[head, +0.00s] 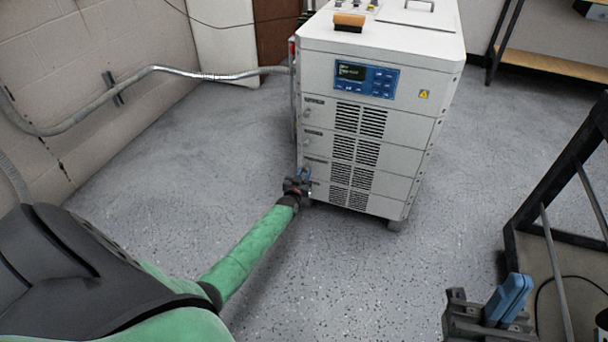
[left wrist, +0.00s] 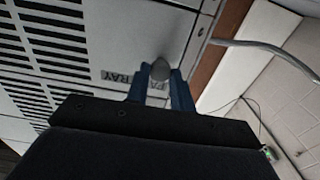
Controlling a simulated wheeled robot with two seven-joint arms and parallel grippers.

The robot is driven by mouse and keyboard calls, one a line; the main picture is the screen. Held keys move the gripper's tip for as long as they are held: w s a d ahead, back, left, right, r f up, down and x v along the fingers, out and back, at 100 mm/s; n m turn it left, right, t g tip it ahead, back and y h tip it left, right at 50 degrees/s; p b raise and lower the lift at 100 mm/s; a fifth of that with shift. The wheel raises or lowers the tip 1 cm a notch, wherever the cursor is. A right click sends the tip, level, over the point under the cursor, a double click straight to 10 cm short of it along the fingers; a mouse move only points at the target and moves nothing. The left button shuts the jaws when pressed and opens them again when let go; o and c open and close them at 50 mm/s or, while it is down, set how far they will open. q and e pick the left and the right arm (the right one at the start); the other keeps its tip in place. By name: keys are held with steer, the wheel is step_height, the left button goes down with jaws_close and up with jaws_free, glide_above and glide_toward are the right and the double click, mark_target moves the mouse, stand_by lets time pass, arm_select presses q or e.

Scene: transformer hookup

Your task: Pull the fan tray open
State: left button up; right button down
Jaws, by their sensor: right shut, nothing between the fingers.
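The fan tray (head: 386,205) is the lowest panel of the white cabinet (head: 400,45), and its front looks flush with the panels above. In the left wrist view, a rounded grey knob (left wrist: 161,71) stands beside a partly hidden label reading "TRAY". My left gripper (head: 304,176) is at the panel's left edge. Its blue fingers sit on both sides of the knob and look closed against it, as the left wrist view (left wrist: 161,82) shows. The knob is hidden in the head view. My right gripper (head: 518,290) is shut and empty at the lower right, away from the cabinet.
A grey conduit (head: 190,75) runs along the left wall to the cabinet. A black-framed rack (head: 545,205) stands at the right. A brown-handled item (head: 349,22) lies on the cabinet top. The speckled floor (head: 370,270) in front of the cabinet is clear.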

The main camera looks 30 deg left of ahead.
arm_select(q)
jaws_close()
